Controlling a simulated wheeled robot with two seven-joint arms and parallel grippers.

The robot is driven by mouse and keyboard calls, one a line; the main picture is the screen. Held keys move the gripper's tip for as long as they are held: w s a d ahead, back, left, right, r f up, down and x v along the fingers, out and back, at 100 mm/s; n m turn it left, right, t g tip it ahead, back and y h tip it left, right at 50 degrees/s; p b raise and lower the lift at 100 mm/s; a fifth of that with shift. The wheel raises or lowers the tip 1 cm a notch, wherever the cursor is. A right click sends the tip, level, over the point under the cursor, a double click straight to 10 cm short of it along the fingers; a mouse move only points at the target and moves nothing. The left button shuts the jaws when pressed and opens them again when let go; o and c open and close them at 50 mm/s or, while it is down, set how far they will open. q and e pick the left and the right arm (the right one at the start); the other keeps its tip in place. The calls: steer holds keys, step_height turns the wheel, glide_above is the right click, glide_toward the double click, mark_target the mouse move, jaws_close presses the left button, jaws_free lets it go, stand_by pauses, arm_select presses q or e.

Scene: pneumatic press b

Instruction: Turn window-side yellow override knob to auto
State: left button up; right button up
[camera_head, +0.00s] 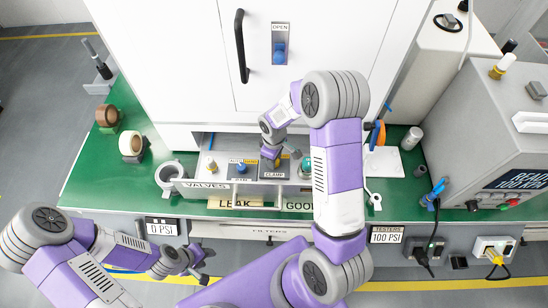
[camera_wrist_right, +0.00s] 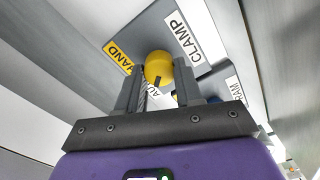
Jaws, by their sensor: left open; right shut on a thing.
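The yellow knob (camera_wrist_right: 158,66) sits on a grey box labelled CLAMP (camera_wrist_right: 186,36), with a yellow HAND label (camera_wrist_right: 118,57) on one side and a partly hidden label reading "AU" (camera_wrist_right: 153,92) on the other. A dark mark on the knob lies toward the "AU" label. My right gripper (camera_wrist_right: 160,82) is shut on the knob. In the head view my right gripper (camera_head: 271,154) reaches down onto the CLAMP box (camera_head: 273,175) and hides the knob. My left gripper (camera_head: 203,268) is open and empty, low in front of the bench edge.
A neighbouring box with a blue knob (camera_head: 241,168) stands left of the CLAMP box. The white press door (camera_head: 310,40) rises behind. Tape rolls (camera_head: 131,144) lie on the green bench (camera_head: 90,170) at left. A grey tester (camera_head: 490,120) stands at right.

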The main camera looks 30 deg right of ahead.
stand_by(0.3)
steer(key=o, duration=1)
steer(key=shift+o, duration=0.2)
step_height(320, 180, up, 8)
steer(key=shift+f+p, duration=0.2)
steer(key=shift+p, duration=0.6)
